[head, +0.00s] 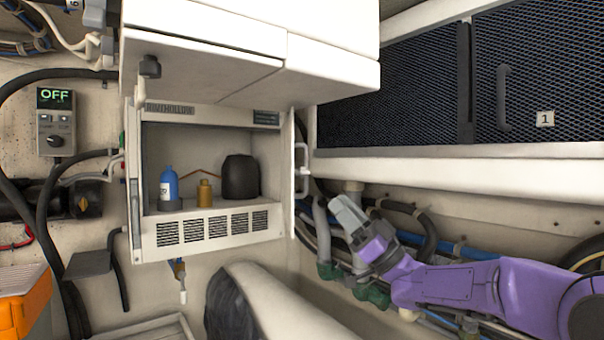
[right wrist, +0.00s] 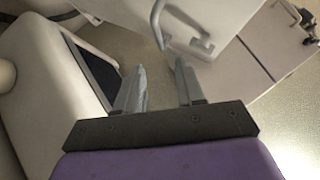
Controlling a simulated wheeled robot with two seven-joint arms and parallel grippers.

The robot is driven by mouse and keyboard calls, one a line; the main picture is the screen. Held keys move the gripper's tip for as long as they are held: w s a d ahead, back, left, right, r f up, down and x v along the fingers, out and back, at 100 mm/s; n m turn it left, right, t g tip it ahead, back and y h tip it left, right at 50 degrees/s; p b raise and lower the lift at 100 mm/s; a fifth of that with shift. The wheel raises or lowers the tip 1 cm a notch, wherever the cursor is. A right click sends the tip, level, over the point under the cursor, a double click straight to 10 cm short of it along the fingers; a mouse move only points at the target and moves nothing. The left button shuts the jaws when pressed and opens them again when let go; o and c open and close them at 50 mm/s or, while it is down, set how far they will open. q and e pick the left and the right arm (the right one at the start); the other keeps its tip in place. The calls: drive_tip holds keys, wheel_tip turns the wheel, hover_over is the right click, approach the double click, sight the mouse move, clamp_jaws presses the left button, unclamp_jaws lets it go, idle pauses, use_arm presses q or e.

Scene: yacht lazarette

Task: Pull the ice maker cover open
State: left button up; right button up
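The ice maker (head: 215,112) is a white box in the middle of the head view, below a larger white cabinet. Its front is uncovered and the inside shows. A narrow white panel, seen nearly edge-on, stands at the right of the opening; I take it to be the cover (head: 287,170). A pale loop handle (head: 302,170) is on its right side. My right gripper (head: 341,212) is to the right of and below the handle, apart from it. In the right wrist view its fingers (right wrist: 160,66) are open and empty, with the handle (right wrist: 155,25) beyond them. My left gripper is not in view.
A blue bottle (head: 168,186), a yellow bottle (head: 205,194) and a dark container (head: 240,177) stand inside the box. Hoses (head: 428,240) run behind my right arm. A mesh-fronted locker (head: 400,90) is above right. An OFF display unit (head: 56,120) is at left.

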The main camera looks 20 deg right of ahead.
drive_tip(key=p+x, duration=0.6)
drive_tip(key=x, duration=0.4)
drive_tip(key=shift+w+a+r, duration=0.15)
drive_tip(key=shift+a+r, duration=0.05)
drive_tip(key=shift+r, duration=0.05)
